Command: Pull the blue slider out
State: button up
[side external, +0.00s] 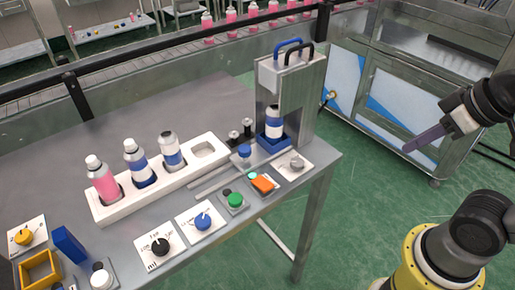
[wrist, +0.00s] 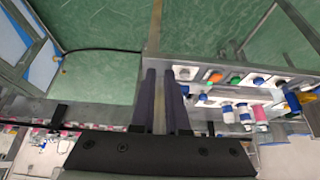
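The crimping stand (side external: 301,88) rises at the table's right end. In it, a blue holder (side external: 272,143) bears a white and blue can (side external: 273,122). A blue knob (side external: 244,151) sits in front of it, on the slider track; I cannot tell how far in the slider is. A small blue knob (wrist: 203,97) also shows in the wrist view. My gripper (side external: 406,149) hangs over the floor to the right of the table, well apart from the stand. The wrist view shows my gripper (wrist: 160,75) with its two dark fingers apart and nothing between them.
A white rack (side external: 133,208) holds several cans and an empty slot. Along the front edge are an orange switch (side external: 263,185), a green button (side external: 235,200) and a blue dial (side external: 203,221). Blue and black handles (side external: 299,51) top the stand. Free air lies between stand and gripper.

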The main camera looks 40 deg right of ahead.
jog(key=o, duration=0.8)
notch_tip(320, 180, up, 14)
jog(key=shift+w+f, duration=0.1)
jog(key=w+a+r+g, duration=0.25)
jog(key=w+r, duration=0.25)
jog(key=w, duration=0.5)
jog(key=n+g, duration=0.3)
send_over(245, 148)
notch_tip(245, 148, down, 6)
notch_tip(245, 148, down, 25)
jog(key=shift+r, duration=0.2)
grip_shut()
jog(key=shift+r, duration=0.1)
